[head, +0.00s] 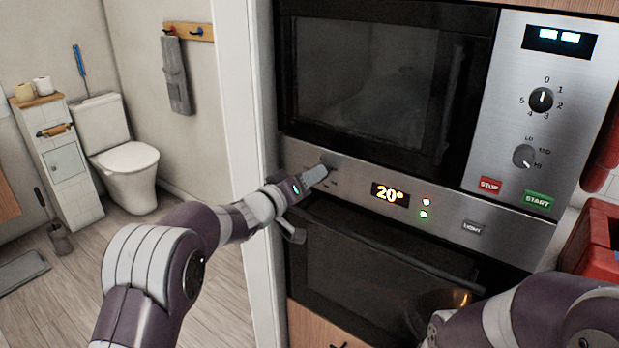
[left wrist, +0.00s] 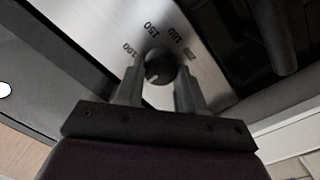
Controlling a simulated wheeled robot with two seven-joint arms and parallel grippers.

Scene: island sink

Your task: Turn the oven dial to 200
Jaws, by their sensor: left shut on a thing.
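The oven dial (head: 329,162) is a small knob on the steel strip between the two black glass doors. In the left wrist view the dial (left wrist: 160,62) is dark and round, with a light mark at its lower left. The printed numbers 100, 150, 180 and 200 curve around it. My left gripper (head: 319,173) is shut on the dial. In the left wrist view its two fingers (left wrist: 158,80) stand on either side of the knob. The oven display (head: 389,195) reads 20°. My right arm shows at the lower right, with its fingers out of view.
The upper appliance's panel has two more dials (head: 541,99) (head: 523,156), a red STOP button (head: 489,185) and a green START button (head: 538,201). The oven door (head: 370,270) is closed below the strip. A white door frame (head: 240,120) stands close on the left.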

